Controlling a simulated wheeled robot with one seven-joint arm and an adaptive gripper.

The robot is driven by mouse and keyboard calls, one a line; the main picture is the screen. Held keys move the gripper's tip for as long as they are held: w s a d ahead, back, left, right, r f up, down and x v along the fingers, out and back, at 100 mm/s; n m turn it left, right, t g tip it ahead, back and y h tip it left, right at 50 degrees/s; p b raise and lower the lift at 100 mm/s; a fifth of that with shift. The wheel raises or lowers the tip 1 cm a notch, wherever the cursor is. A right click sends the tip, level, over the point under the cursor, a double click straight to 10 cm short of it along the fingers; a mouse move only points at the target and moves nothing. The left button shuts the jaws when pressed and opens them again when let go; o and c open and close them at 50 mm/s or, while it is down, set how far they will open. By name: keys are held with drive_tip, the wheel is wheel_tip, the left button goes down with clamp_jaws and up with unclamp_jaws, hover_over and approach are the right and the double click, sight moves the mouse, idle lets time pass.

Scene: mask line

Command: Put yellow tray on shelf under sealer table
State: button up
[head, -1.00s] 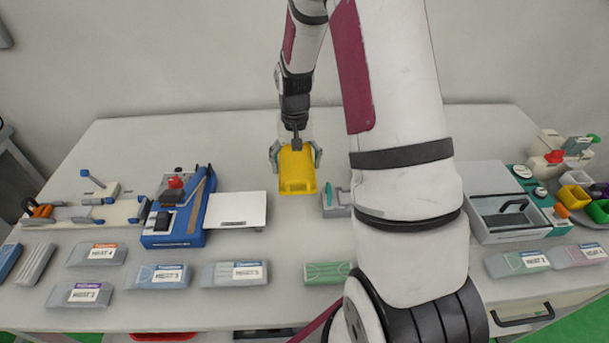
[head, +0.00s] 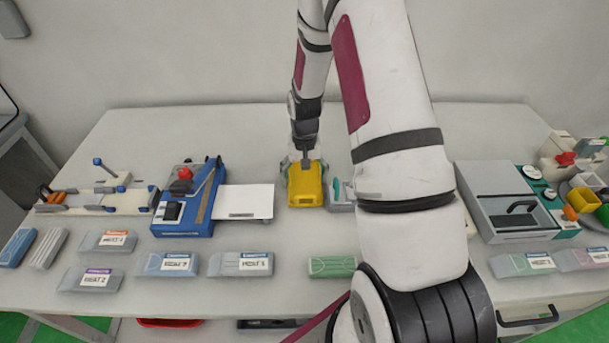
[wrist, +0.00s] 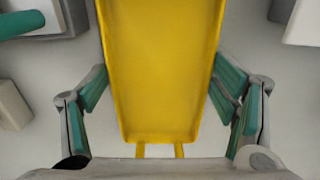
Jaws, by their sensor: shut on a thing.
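The yellow tray (head: 305,190) is at the middle of the long white table (head: 400,112), between a white plate and my arm. My gripper (head: 305,167) is shut on it, with a finger at either side. In the wrist view the tray (wrist: 165,70) runs lengthwise between the green-padded fingers of my gripper (wrist: 160,92). I cannot tell whether the tray touches the tabletop or hangs just above it. The shelf is mostly hidden beneath the tabletop; I cannot tell which machine is the sealer.
A blue machine (head: 188,205) with a white plate (head: 245,201) stands left of the tray. Labelled packs (head: 240,264) line the front. A grey-lidded box (head: 505,205) stands right. A red container (head: 170,322) shows below the front edge. The back of the table is clear.

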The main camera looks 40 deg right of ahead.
drive_tip(key=o, duration=1.2)
